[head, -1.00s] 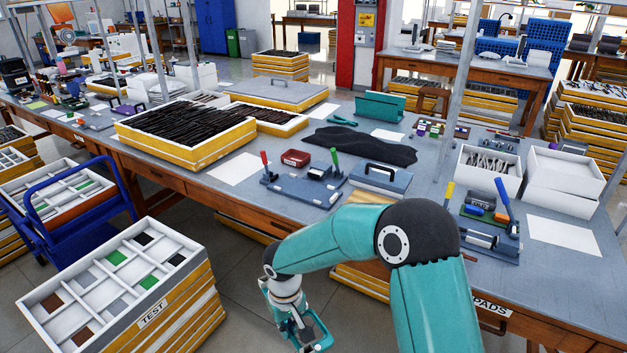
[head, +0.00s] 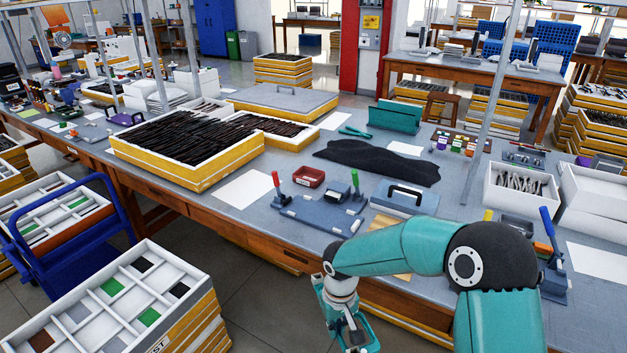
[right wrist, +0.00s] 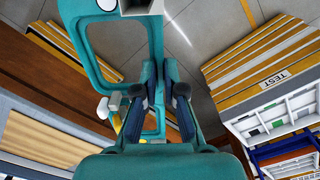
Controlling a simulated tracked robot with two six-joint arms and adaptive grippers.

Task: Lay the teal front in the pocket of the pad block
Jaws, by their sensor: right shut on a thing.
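My right gripper (head: 350,342) hangs low in front of the bench, at the bottom of the head view. In the right wrist view its fingers (right wrist: 160,100) are shut on the teal front (right wrist: 76,55), whose curved rim and large opening reach to the upper left, over the floor. A blue-grey fixture (head: 312,214) with red and green handles lies on the bench. My left gripper is out of view.
The bench (head: 283,168) holds a tray of dark frames (head: 190,140), a black cloth (head: 370,160), a red bin (head: 309,177) and a handled grey block (head: 405,197). A compartment box (head: 120,300) marked TEST and a blue trolley (head: 60,225) stand at the left.

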